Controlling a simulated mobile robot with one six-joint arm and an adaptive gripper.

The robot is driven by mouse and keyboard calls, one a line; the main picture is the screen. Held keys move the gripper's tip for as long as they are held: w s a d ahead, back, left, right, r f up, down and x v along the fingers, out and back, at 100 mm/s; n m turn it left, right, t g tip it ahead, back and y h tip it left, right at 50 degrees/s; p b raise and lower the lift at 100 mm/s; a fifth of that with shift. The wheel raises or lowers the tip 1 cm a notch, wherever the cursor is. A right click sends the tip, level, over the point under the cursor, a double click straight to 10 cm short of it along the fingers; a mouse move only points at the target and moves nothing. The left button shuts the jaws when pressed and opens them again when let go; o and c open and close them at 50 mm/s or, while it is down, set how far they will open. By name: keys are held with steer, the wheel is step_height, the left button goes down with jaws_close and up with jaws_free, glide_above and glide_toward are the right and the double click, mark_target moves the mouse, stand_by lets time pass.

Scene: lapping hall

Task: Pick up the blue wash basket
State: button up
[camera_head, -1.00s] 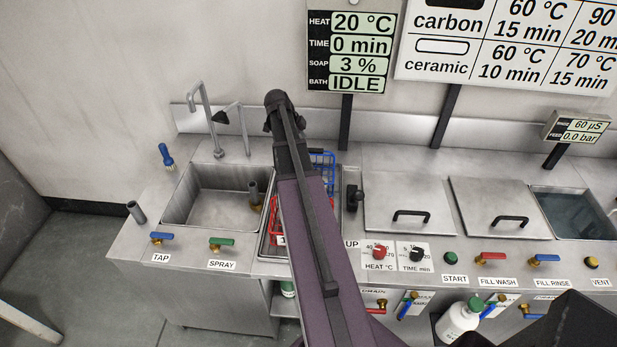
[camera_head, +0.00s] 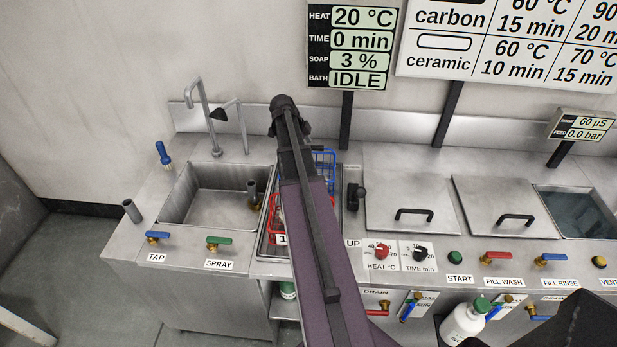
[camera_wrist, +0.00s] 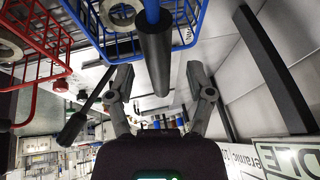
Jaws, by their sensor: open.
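In the head view my arm hides the fingers.
A red basket (camera_head: 278,222) sits beside the blue one, partly behind my arm; it also shows in the wrist view (camera_wrist: 62,62). A sink (camera_head: 205,205) with a tap lies left. Lidded tanks (camera_head: 410,190) lie right. A sign post (camera_head: 346,120) stands behind.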

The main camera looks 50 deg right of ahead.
steer(key=shift+s+d+f+b, duration=0.1)
steer(key=shift+d+f+b, duration=0.2)
steer(key=shift+f, duration=0.25)
steer(key=shift+f, duration=0.25)
stand_by(0.8)
steer(key=shift+a, duration=0.1)
jaws_close()
